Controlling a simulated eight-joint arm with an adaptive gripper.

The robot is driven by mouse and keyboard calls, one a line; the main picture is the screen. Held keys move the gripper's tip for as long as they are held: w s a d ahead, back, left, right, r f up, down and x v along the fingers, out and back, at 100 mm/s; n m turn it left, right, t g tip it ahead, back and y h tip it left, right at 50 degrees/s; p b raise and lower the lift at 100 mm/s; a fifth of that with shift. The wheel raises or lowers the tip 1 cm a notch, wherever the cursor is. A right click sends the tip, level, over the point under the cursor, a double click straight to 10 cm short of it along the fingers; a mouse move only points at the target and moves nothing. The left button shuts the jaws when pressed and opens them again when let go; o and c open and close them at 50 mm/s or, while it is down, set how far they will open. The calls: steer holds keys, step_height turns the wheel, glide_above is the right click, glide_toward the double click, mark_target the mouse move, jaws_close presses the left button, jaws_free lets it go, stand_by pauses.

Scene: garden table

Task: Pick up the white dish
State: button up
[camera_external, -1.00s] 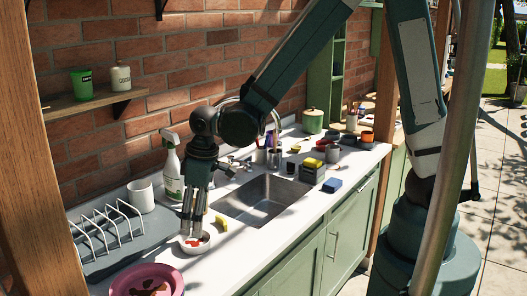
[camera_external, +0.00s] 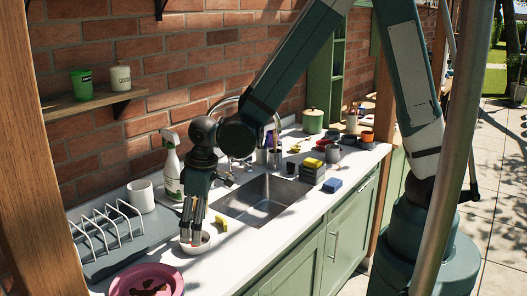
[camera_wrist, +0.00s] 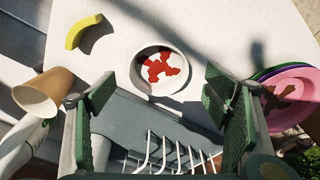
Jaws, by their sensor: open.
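The white dish (camera_wrist: 136,73) is a small round bowl with red patches inside. It stands upright on the white counter, in the upper middle of the wrist view. In the external view the dish (camera_external: 206,242) is at the counter's near left, partly hidden behind my fingers. My gripper (camera_external: 191,240) points down over the dish. In the wrist view my gripper (camera_wrist: 160,88) is open, with one green-padded finger left and one right of the dish and nothing between them held. Whether a finger touches the rim cannot be told.
A grey drainboard with a white wire rack (camera_external: 105,232) and a pink plate (camera_external: 147,280) lie left and in front. Clear counter lies right of the dish.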

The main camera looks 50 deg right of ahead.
steer(key=shift+w+a+f, duration=0.1)
steer(key=shift+w+f, duration=0.1)
steer(key=shift+f, duration=0.9)
steer(key=shift+w+f, duration=0.2)
steer(key=shift+f, duration=0.85)
steer(key=c, duration=1)
steer(key=shift+r, duration=0.1)
steer(key=shift+c, duration=0.2)
step_height(320, 180, up, 10)
